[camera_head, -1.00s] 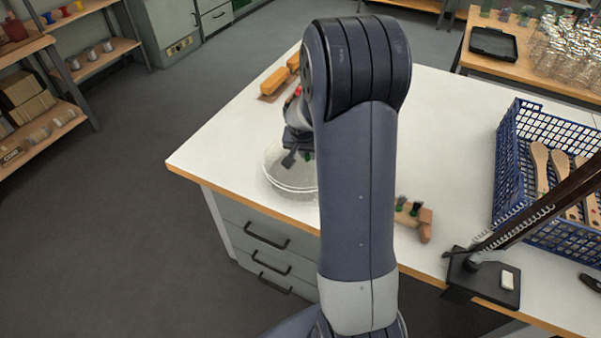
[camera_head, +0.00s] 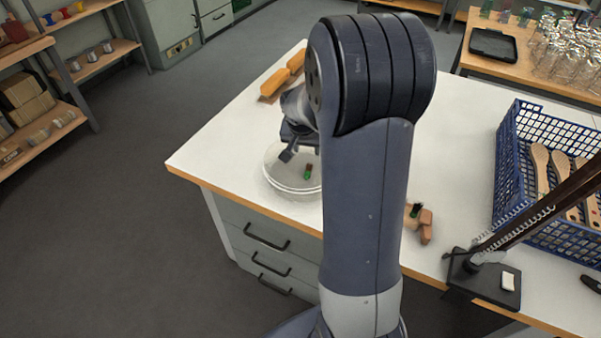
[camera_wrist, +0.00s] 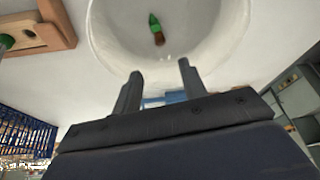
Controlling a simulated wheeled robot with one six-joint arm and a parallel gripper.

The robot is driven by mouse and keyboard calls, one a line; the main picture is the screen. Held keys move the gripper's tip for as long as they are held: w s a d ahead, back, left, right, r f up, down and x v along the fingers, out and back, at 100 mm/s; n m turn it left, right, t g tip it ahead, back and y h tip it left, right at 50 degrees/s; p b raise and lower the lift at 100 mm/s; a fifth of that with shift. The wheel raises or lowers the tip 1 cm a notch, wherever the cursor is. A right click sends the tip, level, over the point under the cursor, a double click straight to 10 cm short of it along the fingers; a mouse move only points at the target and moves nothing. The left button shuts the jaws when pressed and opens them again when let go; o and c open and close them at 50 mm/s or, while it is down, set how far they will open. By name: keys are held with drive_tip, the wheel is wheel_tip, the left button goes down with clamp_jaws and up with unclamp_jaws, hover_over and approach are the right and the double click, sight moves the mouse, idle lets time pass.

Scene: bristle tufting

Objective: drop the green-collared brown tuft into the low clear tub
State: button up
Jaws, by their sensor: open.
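The low clear tub (camera_head: 273,183) stands on the white bench near its left front corner; it also shows in the wrist view (camera_wrist: 107,38). The green-collared brown tuft (camera_head: 307,172) lies inside the tub, apart from my fingers; the wrist view shows its green collar and brown bristles (camera_wrist: 156,30). My gripper (camera_wrist: 158,75) is open and empty, with its two fingers apart at the tub's near side in the wrist view. In the head view my arm hides part of the tub and most of the gripper.
A wooden block (camera_head: 425,225) holding a dark green-collared tuft (camera_head: 415,210) stands right of my arm. A blue crate (camera_head: 505,165) with wooden handles and a black lamp-like stand (camera_head: 485,280) are farther right. Orange-brown brush blocks (camera_head: 275,82) lie behind the tub.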

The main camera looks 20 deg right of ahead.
drive_tip(key=v, duration=0.6)
drive_tip(key=shift+r, duration=0.3)
drive_tip(key=shift+s+f, duration=0.1)
drive_tip(key=x, duration=1)
drive_tip(key=shift+f, duration=0.35)
drive_tip(key=shift+r+p, duration=1.25)
drive_tip(key=shift+r, duration=0.55)
drive_tip(key=shift+f, duration=0.1)
